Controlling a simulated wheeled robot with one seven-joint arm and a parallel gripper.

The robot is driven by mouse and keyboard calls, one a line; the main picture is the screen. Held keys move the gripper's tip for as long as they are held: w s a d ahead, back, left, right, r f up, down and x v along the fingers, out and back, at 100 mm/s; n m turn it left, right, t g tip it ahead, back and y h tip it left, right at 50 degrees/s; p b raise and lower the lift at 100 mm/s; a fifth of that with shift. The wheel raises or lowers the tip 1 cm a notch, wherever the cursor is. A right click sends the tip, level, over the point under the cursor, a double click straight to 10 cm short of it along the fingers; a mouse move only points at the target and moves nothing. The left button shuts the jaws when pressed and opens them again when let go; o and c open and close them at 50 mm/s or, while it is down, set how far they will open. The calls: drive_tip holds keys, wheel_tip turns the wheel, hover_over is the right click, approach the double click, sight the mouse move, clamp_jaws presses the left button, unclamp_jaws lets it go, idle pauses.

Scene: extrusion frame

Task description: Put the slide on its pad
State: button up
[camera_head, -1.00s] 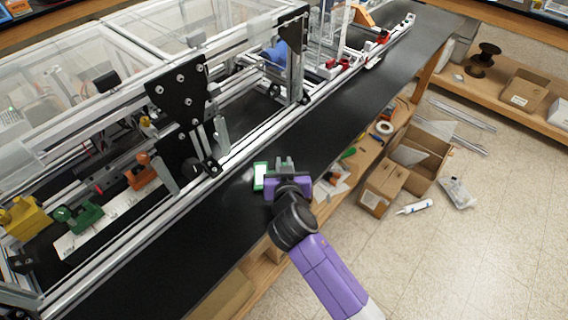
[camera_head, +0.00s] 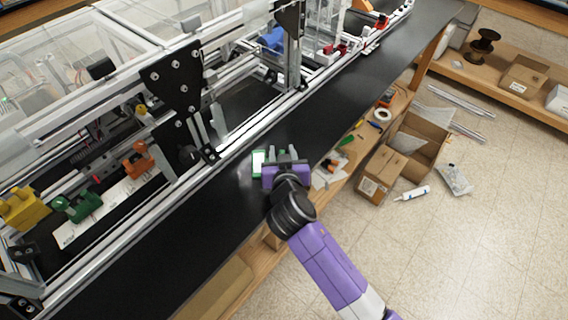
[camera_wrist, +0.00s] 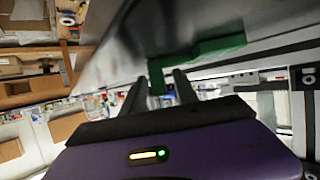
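A green piece with a white face (camera_head: 258,163) is on the black bench top, just left of my gripper in the head view. I take it for the slide, but cannot be sure. My gripper (camera_head: 283,154) is low over the bench's near edge, with a gap between its fingers. In the wrist view a green part (camera_wrist: 205,50) lies just beyond my fingertips (camera_wrist: 158,80), and its short tab reaches down between them, close to the left finger. I cannot tell whether they touch. I cannot pick out the pad for certain.
The aluminium extrusion frame (camera_head: 230,150) with a black plate (camera_head: 172,82) runs along the bench to the left. Inside are green (camera_head: 78,206), orange (camera_head: 138,160) and yellow (camera_head: 24,208) blocks beside a white strip (camera_head: 108,212). The bare black bench top (camera_head: 330,95) is clear beyond my gripper.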

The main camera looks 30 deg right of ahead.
drive_tip(key=b+v, duration=0.1)
drive_tip(key=v, duration=1)
drive_tip(key=shift+s+a+b, duration=0.1)
drive_tip(key=shift+s+b, duration=0.05)
drive_tip(key=shift+b, duration=0.15)
drive_tip(key=shift+s+f, duration=0.1)
drive_tip(key=shift+f, duration=0.05)
drive_tip(key=s+a+f+n+y, duration=0.1)
drive_tip(key=s+f+n+y, duration=0.15)
drive_tip(key=s, duration=0.65)
drive_tip(key=s+a+f+n+y, duration=0.1)
drive_tip(key=s+f+n+y, duration=0.15)
drive_tip(key=s, duration=0.55)
drive_tip(key=s+d+r+t, duration=0.1)
drive_tip(key=s+r+t, duration=0.1)
drive_tip(key=s+r, duration=0.6)
drive_tip(key=s, duration=0.4)
drive_tip(key=shift+s+d+r+t+y, duration=0.2)
drive_tip(key=shift+s+d+t+y, duration=0.05)
drive_tip(key=shift+s+t+y, duration=0.05)
drive_tip(key=o, duration=0.3)
drive_tip(key=shift+s+d+r, duration=0.15)
drive_tip(key=shift+s+r, duration=0.2)
drive_tip(key=shift+r, duration=0.1)
